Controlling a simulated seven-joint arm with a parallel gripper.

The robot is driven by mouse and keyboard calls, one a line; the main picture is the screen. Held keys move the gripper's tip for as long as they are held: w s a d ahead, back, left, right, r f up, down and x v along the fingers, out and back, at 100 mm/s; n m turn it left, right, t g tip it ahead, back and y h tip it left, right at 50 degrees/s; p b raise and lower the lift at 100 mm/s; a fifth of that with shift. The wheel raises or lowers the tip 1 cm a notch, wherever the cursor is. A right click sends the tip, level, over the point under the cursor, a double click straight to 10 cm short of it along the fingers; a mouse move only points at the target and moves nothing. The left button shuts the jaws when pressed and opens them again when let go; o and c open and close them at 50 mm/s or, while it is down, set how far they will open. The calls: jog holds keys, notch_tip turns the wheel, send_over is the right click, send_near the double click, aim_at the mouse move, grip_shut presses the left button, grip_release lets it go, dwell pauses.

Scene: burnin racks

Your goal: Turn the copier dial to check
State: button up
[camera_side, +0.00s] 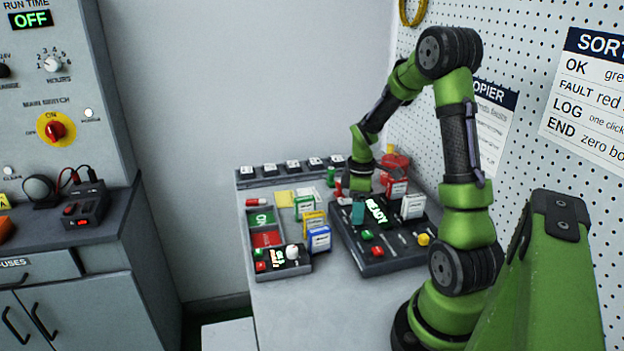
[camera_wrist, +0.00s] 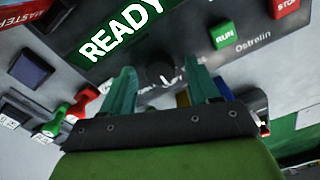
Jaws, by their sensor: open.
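The copier is a dark grey box with a lit READY display (camera_side: 376,210) on its sloped top. In the wrist view the display (camera_wrist: 120,30) is at the upper left. A black round dial (camera_wrist: 158,74) with a pale mark sits below it, with small lettering around it too blurred to read. My gripper (camera_wrist: 161,82) is open, its teal fingers on either side of the dial. I cannot tell whether they touch it. In the side view my gripper (camera_side: 358,213) is low over the copier's left part, and the dial is hidden there.
A green RUN button (camera_wrist: 223,36) and a red STOP button (camera_wrist: 285,5) are close to the dial. A yellow knob (camera_side: 424,239) is on the copier's right. Bare table lies in front.

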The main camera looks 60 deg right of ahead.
jog(key=shift+f, duration=0.15)
jog(key=shift+c, duration=0.2)
jog(key=c, duration=1)
jog(key=shift+m, duration=0.3)
jog(key=m, duration=0.4)
jog(key=shift+m, duration=2.3)
